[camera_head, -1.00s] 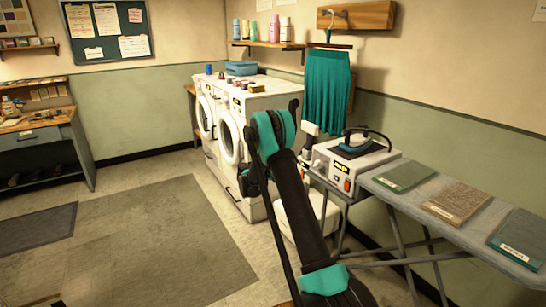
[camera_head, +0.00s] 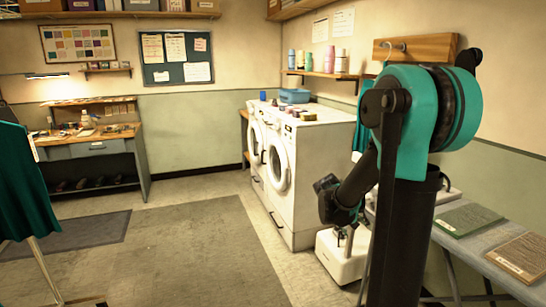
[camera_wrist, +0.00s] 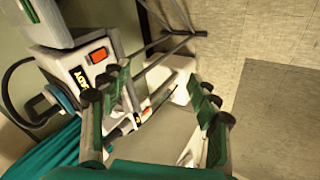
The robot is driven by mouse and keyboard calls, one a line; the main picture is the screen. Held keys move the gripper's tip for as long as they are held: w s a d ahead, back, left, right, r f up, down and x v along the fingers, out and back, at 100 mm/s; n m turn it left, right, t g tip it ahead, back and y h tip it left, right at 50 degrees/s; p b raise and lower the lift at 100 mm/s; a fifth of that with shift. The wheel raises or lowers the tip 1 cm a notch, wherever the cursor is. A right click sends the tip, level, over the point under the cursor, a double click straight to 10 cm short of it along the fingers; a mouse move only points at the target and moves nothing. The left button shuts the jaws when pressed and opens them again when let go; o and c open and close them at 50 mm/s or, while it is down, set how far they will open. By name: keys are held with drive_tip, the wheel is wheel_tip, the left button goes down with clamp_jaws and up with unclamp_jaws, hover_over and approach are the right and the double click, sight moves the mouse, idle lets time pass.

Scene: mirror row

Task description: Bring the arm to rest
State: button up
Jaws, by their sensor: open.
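My arm (camera_head: 415,110) stands folded and large at the right of the head view, with its teal-banded joint high up. Its far part slopes down to the left. My gripper (camera_head: 343,238) hangs small in front of the washers and above a white box (camera_head: 340,262) on the floor. In the wrist view my gripper (camera_wrist: 163,88) has its two green-padded fingers spread apart, with nothing held between them. The steam station (camera_wrist: 85,65) shows left of the fingers there. In the head view my arm mostly hides it.
Two white washers (camera_head: 290,165) stand behind my gripper. The ironing board (camera_head: 450,240) with fabric samples is at the right. A teal garment on a stand (camera_head: 25,190) is at the left edge. The floor mat (camera_head: 200,250) is clear.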

drive_tip(key=s+a+f+y, duration=0.2)
drive_tip(key=s+a, duration=0.3)
drive_tip(key=s, duration=0.6)
drive_tip(key=s+a+f+y, duration=0.3)
drive_tip(key=s+a+y, duration=0.1)
drive_tip(key=s, duration=0.6)
drive_tip(key=shift+s+a+t, duration=0.35)
drive_tip(key=shift+a+t, duration=0.05)
drive_tip(key=shift+a, duration=0.2)
